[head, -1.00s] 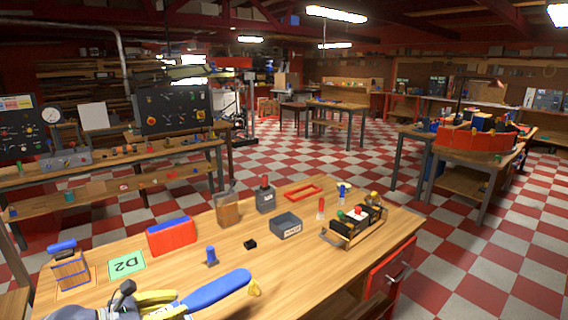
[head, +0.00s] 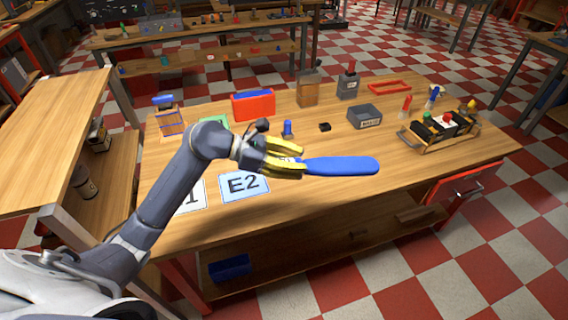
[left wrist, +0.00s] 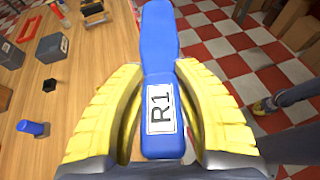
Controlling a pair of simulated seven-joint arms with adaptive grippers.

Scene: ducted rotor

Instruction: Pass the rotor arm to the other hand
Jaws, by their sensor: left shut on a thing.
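The rotor arm (head: 342,166) is a long blue paddle with rounded ends. My left gripper (head: 300,161), with yellow fingers, is shut on its near end and holds it out to the right above the wooden workbench. In the left wrist view the rotor arm (left wrist: 161,50) runs away from me between the two yellow fingers (left wrist: 163,110). My right gripper is not in either view.
On the workbench (head: 320,205) stand a red box (head: 253,105), a grey bin (head: 365,117), a blue peg (head: 287,130) and a rack of coloured-topped items (head: 440,127). An E2 card (head: 243,185) lies near the front edge. The front right of the bench is clear.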

